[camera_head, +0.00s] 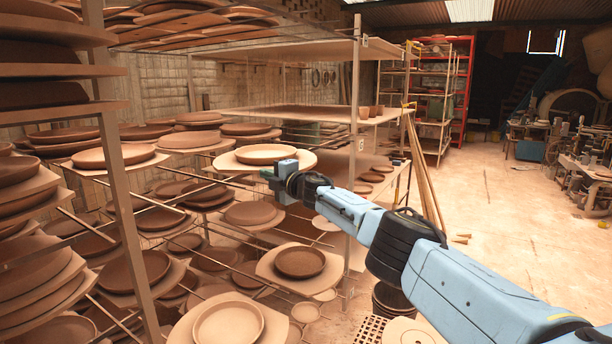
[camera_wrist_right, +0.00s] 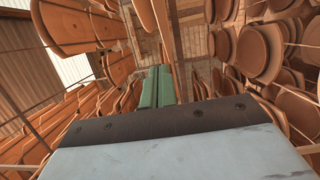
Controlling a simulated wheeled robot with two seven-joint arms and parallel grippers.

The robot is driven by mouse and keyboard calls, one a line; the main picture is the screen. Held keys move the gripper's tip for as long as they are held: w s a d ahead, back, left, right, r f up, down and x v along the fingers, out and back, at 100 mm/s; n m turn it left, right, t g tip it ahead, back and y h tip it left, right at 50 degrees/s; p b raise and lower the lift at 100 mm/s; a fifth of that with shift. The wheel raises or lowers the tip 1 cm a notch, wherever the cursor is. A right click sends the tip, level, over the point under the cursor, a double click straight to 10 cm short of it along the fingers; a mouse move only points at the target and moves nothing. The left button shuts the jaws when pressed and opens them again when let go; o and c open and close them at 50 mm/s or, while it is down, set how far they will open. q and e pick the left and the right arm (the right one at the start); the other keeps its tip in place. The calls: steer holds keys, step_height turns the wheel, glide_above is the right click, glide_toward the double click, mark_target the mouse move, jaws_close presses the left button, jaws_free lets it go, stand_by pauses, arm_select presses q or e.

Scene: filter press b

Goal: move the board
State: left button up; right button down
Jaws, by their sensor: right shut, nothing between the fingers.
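A pale round board (camera_head: 305,159) carries a light clay plate (camera_head: 265,153) on the rack, at the middle of the head view. Which of the many boards the task means, I cannot tell. My right gripper (camera_head: 268,174) is at this board's front edge, overlapping it in the picture; whether they touch is unclear. In the right wrist view its green fingers (camera_wrist_right: 156,86) are together with nothing between them. Boards with plates show on both sides of them. My left gripper is out of view.
Metal racks full of boards and clay plates fill the left, with thin rails and an upright post (camera_head: 354,130) close to my right arm. Below, another board (camera_head: 320,283) holds a dark plate (camera_head: 300,262). Planks (camera_head: 424,180) lean at the rack's end. The floor (camera_head: 500,220) at right is open.

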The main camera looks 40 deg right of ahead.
steer(key=s+d+p, duration=0.1)
steer(key=s, duration=0.8)
steer(key=shift+p, duration=0.4)
steer(key=shift+s+f, duration=0.1)
